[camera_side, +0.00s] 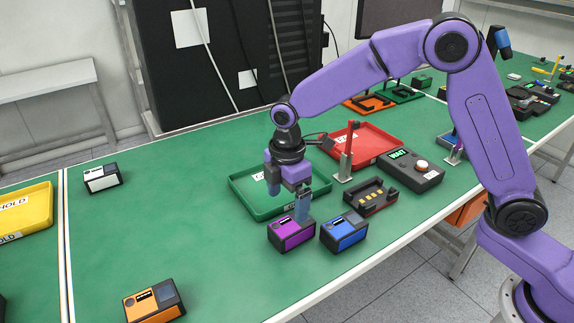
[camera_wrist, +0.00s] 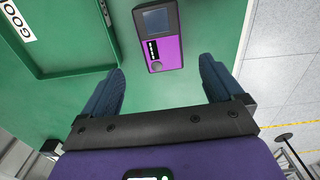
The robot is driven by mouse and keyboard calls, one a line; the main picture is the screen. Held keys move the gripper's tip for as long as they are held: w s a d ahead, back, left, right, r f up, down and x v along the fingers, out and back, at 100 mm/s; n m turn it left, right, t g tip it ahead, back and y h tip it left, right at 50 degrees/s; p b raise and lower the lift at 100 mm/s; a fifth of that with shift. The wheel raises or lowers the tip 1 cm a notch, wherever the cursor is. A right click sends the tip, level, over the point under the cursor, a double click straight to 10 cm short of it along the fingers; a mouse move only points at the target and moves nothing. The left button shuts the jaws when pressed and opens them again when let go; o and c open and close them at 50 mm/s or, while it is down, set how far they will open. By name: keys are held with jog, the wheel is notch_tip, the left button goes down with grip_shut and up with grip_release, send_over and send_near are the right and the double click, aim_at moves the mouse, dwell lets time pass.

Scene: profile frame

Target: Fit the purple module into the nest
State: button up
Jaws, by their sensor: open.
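The purple module (camera_side: 291,232) stands on the green bench top, a box with dark edges. In the wrist view the purple module (camera_wrist: 168,52) lies ahead of and between the fingertips, its grey screen and label facing the camera. My gripper (camera_side: 302,208) is open and empty, pointing down close above the module in the side view; I cannot tell whether a finger touches it. The blue fingers of my gripper (camera_wrist: 162,78) are spread wide in the wrist view. The nest (camera_side: 371,198), a dark frame with yellow contacts inside, sits behind and right of the module and looks empty.
A blue module (camera_side: 344,232) stands close on the right of the purple one. A green tray (camera_side: 245,205) lies behind my gripper, with a red tray (camera_side: 375,150) beyond. A box reading WAIT (camera_side: 412,170) is right of the nest. An orange module (camera_side: 153,300) stands front left.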

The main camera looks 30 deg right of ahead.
notch_tip(320, 180, up, 9)
jog(key=shift+f, duration=0.15)
jog(key=s+d+f+m, duration=0.1)
jog(key=s+d+m, duration=0.1)
jog(key=s+d, duration=0.4)
jog(key=s+d+f+m, duration=0.1)
jog(key=s+d, duration=0.5)
jog(key=s, duration=0.7)
jog(key=s+d+m, duration=0.3)
jog(key=s+d, duration=0.3)
jog(key=s, duration=0.4)
jog(key=shift+s+f, duration=0.3)
jog(key=shift+f, duration=0.1)
